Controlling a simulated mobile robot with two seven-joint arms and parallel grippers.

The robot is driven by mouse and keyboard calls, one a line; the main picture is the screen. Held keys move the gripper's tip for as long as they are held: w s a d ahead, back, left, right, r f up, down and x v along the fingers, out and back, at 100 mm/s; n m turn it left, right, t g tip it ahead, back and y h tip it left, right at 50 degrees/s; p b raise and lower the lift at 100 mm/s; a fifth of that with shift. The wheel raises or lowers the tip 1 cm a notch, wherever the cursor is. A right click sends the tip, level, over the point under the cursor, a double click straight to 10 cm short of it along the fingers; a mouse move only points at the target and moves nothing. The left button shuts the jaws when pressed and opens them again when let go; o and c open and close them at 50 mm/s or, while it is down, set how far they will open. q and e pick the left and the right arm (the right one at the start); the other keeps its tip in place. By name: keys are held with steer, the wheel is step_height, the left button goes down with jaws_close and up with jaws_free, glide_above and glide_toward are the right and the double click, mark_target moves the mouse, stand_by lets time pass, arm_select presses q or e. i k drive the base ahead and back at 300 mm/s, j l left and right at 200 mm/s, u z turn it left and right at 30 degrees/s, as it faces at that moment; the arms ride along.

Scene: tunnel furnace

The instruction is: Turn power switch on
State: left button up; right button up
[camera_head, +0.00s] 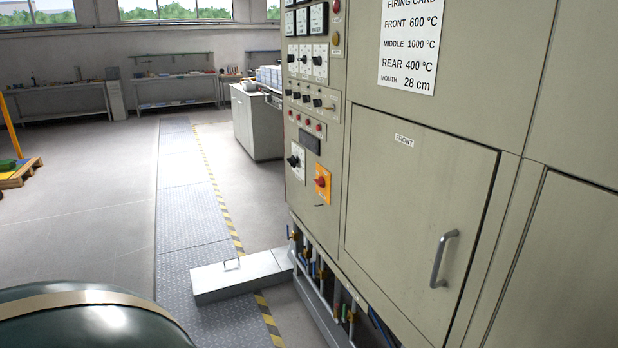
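A control panel (308,110) with gauges, knobs and small lamps runs down the left edge of the furnace cabinet, in the middle of the head view. Low on it is a red rotary switch on an orange-yellow plate (323,185), which looks like the power switch. Its setting is too small to read. A black knob on a white plate (296,160) sits just above and to its left. Neither of my grippers shows in this view.
The furnace cabinet has a closed door marked FRONT (418,215) with a handle (444,258). Valves and pipes (318,275) lie below the panel. A low grey box (240,276) stands on the floor plates beside it. A dark green rounded object (95,322) fills the bottom left. Open floor (90,210) lies left.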

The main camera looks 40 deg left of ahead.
mark_target(321, 183)
steer(key=i+j, duration=0.15)
steer(key=j, duration=0.2)
steer(key=i+j, duration=0.2)
steer(key=j, duration=0.15)
steer(key=i+j, duration=0.15)
steer(key=j, duration=0.2)
